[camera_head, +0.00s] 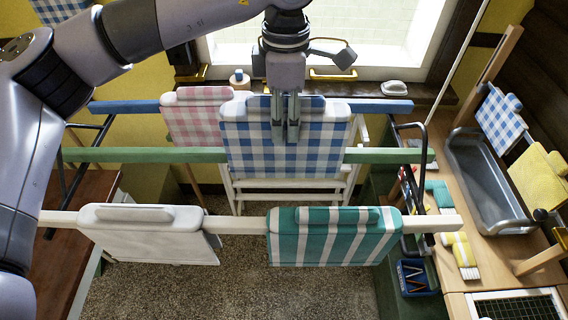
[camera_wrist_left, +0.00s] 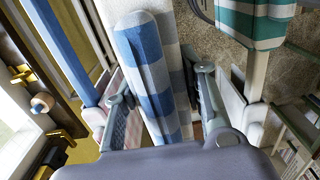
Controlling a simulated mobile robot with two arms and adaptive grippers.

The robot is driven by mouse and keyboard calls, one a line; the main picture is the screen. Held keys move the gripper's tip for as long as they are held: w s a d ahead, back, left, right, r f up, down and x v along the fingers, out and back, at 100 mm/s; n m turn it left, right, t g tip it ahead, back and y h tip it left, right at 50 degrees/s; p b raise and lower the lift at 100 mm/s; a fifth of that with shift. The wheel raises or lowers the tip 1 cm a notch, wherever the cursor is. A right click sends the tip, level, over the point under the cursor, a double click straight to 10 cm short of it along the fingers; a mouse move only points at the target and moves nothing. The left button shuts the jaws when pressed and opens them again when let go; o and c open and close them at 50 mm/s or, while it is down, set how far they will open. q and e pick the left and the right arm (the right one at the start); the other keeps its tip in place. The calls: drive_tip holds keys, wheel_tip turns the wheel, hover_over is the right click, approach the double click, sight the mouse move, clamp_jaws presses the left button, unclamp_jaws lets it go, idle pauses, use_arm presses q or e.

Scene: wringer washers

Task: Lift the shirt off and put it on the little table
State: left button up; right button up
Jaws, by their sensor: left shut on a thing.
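A blue-and-white checked shirt (camera_head: 245,150), boxy and with a roll along its top, hangs at the green rail (camera_head: 130,155), covering its middle stretch. My left gripper (camera_head: 286,132) comes down from above and is shut on the top roll of this shirt. In the left wrist view the checked roll (camera_wrist_left: 145,60) lies between the two fingers (camera_wrist_left: 163,88). The shirt's far side is hidden. My right gripper is not in view. I cannot tell for sure which surface is the little table; a brown wooden top (camera_head: 85,195) shows at the left.
A pink checked piece (camera_head: 192,125) hangs on the blue rail (camera_head: 125,107) behind. A white piece (camera_head: 150,240) and a teal striped one (camera_head: 335,240) hang on the cream front rail (camera_head: 245,225). A grey basin (camera_head: 485,180) sits on the right-hand counter.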

sight(286, 96)
use_arm(q)
drive_tip(key=shift+r+p, duration=1.3)
drive_tip(key=shift+r, duration=1.6)
drive_tip(key=shift+r+p, duration=0.55)
drive_tip(key=shift+r, duration=1.05)
